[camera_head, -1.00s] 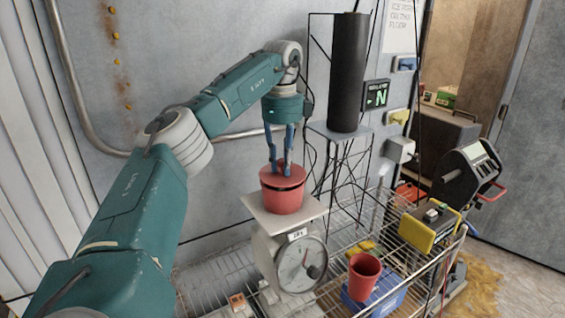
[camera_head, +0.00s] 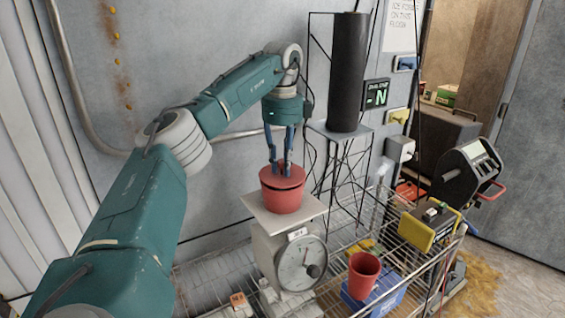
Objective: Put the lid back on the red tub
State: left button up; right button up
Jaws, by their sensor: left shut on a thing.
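The red tub (camera_head: 283,197) stands upright on the pale square plate of a white dial scale. My right gripper is not in view.
The scale (camera_head: 301,264) stands in a wire basket (camera_head: 225,284). A dark cylinder (camera_head: 347,72) stands on a rack behind, close right of my left arm.

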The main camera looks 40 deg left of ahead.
pick_arm(q)
jog(key=o, duration=1.5)
jog(key=shift+r, duration=0.15)
jog(key=shift+r, duration=3.35)
grip_shut()
jog(key=shift+f, duration=0.2)
